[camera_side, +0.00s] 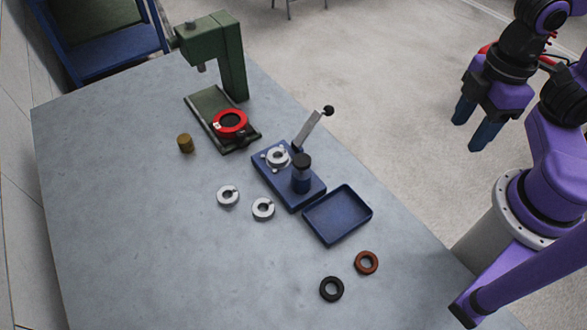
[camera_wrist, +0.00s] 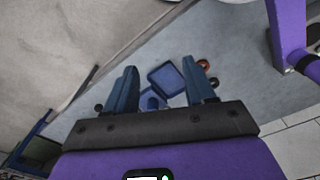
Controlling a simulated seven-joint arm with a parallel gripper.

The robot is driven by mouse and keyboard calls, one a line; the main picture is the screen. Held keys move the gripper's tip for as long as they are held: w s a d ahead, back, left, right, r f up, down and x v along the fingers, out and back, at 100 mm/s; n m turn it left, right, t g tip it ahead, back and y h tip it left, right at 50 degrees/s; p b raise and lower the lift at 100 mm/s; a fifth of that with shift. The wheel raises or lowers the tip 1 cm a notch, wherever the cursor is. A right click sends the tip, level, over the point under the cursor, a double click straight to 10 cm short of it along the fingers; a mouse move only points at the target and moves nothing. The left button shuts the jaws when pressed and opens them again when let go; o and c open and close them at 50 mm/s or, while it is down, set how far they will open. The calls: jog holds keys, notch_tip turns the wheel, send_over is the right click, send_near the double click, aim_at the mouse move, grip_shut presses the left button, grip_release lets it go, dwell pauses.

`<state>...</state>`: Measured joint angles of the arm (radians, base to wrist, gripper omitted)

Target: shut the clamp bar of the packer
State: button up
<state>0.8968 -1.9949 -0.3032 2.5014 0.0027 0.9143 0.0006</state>
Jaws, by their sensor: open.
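The packer (camera_side: 311,194) is a blue base plate near the middle of the table. It carries a silver ring-shaped seat at its left end and a blue post with a black cap (camera_side: 302,162). The clamp bar (camera_side: 311,131) is a flat silver lever with a black knob (camera_side: 328,111); it stands raised, slanting up from the packer's back edge. My gripper (camera_side: 467,136) is open and empty, well to the right of the packer, beyond the table edge. In the wrist view, the packer (camera_wrist: 149,101) shows small between my fingers, partly hidden; I cannot make out the clamp bar there.
A blue tray (camera_side: 311,233) sits right beside the packer. Two silver rings (camera_side: 228,195) lie in front of it. A black ring (camera_side: 331,289) and a brown ring (camera_side: 366,262) lie near the tray. A green press (camera_side: 230,60) with a red ring (camera_side: 230,123) and a brass cylinder (camera_side: 185,143) stand behind-left.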

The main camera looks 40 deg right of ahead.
jog(key=shift+w+a, duration=0.1)
jog(key=shift+w, duration=0.1)
jog(key=c, duration=0.5)
jog(key=shift+w+a+f+m+g, duration=0.1)
jog(key=shift+w+a+m+g, duration=0.1)
jog(key=shift+w+m+g, duration=0.3)
grip_shut()
jog(key=w+a+f+m+g+y, duration=0.1)
jog(key=w+f+m+g+y, duration=0.15)
jog(key=w+m, duration=0.5)
jog(key=w+a+f+m+g+y, duration=0.15)
jog(key=w+f+m+g, duration=0.25)
jog(key=w+m, duration=0.4)
jog(key=w+d+f+m+t+y, duration=0.5)
jog(key=w+d+f+m+y, duration=0.6)
jog(key=w+d, duration=0.4)
jog(key=s+a+r, duration=0.1)
jog(key=s+a, duration=0.1)
jog(key=a, duration=1.1)
jog(key=shift+s+a+m, duration=0.2)
jog(key=shift+m, duration=0.15)
